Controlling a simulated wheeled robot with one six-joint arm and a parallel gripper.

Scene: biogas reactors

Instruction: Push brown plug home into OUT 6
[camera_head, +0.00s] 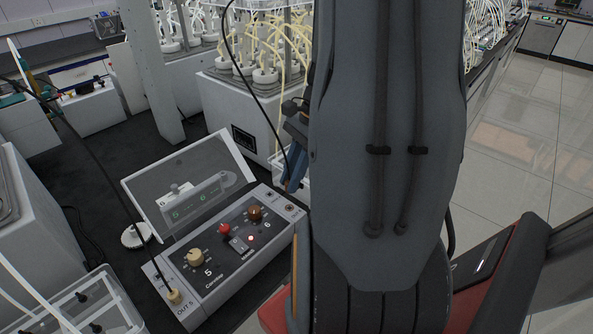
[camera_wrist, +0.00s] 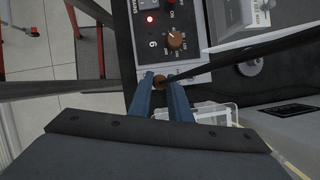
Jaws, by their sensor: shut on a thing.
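The controller box (camera_head: 225,252) is grey with a dark panel and a raised clear lid. A cream plug (camera_head: 174,296) stands at its OUT 5 end. In the wrist view my gripper (camera_wrist: 160,84) has its two blue fingers closed around the brown plug (camera_wrist: 159,81), over the end of the box beyond the 6 knob (camera_wrist: 176,39). A black cable runs off to the right. In the head view my blue fingers (camera_head: 295,172) show beside my arm, above the box's right end.
The clear lid (camera_head: 188,185) stands tilted up behind the panel. White reactor units (camera_head: 240,110) with bottles and tubes stand behind. A clear container (camera_head: 82,305) lies at the lower left. A white toothed disc (camera_head: 136,236) lies on the dark bench.

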